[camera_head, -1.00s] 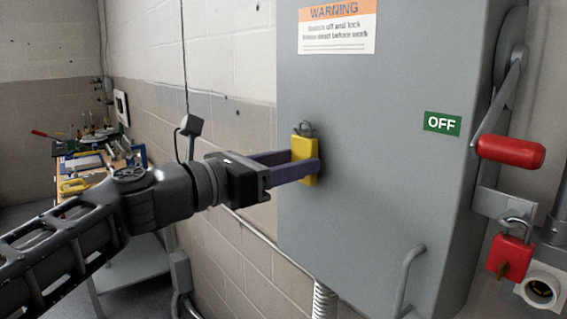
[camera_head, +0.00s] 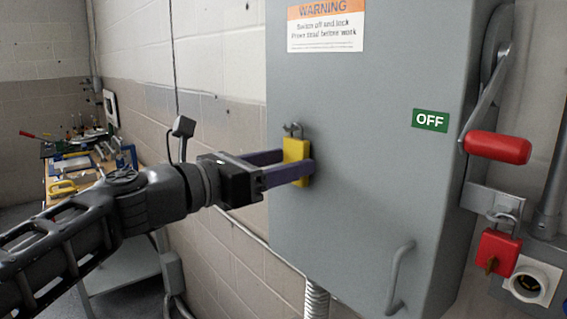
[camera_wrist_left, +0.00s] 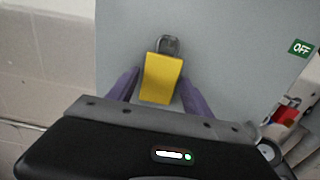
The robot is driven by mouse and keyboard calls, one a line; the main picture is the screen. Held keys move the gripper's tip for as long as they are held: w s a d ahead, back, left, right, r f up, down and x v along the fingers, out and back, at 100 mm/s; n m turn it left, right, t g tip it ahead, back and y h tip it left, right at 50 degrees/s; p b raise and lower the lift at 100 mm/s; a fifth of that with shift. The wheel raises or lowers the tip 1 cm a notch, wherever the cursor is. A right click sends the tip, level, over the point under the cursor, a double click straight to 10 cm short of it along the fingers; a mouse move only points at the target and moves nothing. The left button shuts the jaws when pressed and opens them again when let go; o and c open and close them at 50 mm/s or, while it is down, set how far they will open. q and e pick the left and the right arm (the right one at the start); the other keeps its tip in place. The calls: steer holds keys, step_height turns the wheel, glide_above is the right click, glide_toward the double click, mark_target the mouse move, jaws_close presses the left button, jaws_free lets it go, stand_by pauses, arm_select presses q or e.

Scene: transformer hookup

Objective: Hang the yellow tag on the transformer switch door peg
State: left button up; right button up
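The yellow tag (camera_head: 296,151) has a flat body with a grey loop at its top. It is upright in front of the left part of the grey switch door (camera_head: 345,120). My left gripper (camera_head: 306,166) has purple fingers on either side of the tag and appears shut on it. In the left wrist view the tag (camera_wrist_left: 161,79) is between the two fingertips. A small grey peg-like piece (camera_head: 299,127) shows beside the loop. I cannot tell whether the loop is around it. My right gripper is not in view.
The door has a warning label (camera_head: 326,27), an OFF sign (camera_head: 430,120) and a handle (camera_head: 400,280). At the right are a red lever grip (camera_head: 497,147) and a red padlock (camera_head: 496,252). A cluttered workbench (camera_head: 70,165) stands at the left.

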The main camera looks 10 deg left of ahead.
arm_select(q)
steer(key=shift+o, duration=1.2)
steer(key=b+v, duration=0.1)
steer(key=v, duration=0.6)
steer(key=shift+s+a, duration=0.25)
steer(key=shift+s, duration=0.05)
